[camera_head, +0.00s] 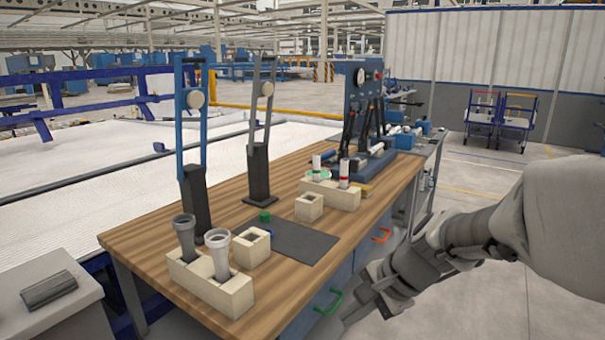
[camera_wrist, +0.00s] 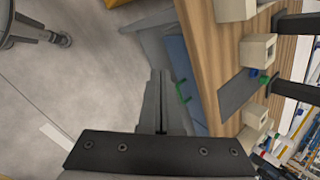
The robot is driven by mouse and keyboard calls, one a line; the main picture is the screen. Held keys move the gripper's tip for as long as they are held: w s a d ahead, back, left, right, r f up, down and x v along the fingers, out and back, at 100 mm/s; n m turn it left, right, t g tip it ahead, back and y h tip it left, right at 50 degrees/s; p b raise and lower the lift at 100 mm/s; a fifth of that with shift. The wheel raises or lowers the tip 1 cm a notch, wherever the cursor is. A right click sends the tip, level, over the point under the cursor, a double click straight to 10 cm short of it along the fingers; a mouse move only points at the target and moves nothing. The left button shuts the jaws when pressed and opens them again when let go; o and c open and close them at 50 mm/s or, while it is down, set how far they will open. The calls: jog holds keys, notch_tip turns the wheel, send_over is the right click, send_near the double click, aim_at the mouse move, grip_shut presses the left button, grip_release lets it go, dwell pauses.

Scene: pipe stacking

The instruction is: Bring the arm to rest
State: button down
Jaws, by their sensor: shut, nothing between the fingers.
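My arm reaches in from the right in the head view, and my gripper (camera_head: 352,314) hangs low in front of the workbench, beside its drawers. In the wrist view my gripper (camera_wrist: 160,74) has its fingers together with nothing between them. The wooden workbench (camera_head: 140,240) lies to the left of my gripper in the head view and apart from it. Two grey pipes (camera_head: 184,236) (camera_head: 218,252) stand in a cream block (camera_head: 222,298) at the near end of the bench.
A small cream block (camera_head: 250,250), a dark mat (camera_head: 300,242) and a green piece (camera_head: 265,216) lie on the bench. Another holder (camera_head: 345,198) carries red-and-white cylinders. Green (camera_head: 330,303) and orange (camera_head: 382,236) drawer handles stick out near my gripper.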

jog(key=s+d+r+n+t+h, duration=0.1)
jog(key=s+d+r+n+h, duration=0.15)
jog(key=s+n, duration=0.4)
jog(key=s+d+r+n+t+h, duration=0.1)
jog(key=s+d+r+n+h, duration=0.1)
jog(key=s+r+n, duration=0.45)
notch_tip(320, 180, up, 16)
jog(key=s+m+p, duration=0.1)
jog(key=s+p, duration=0.1)
jog(key=p, duration=1.5)
jog(key=shift+d+f+p, duration=0.2)
jog(key=shift+d+p, duration=0.15)
jog(key=shift+d, duration=0.05)
jog(key=shift+h, duration=0.25)
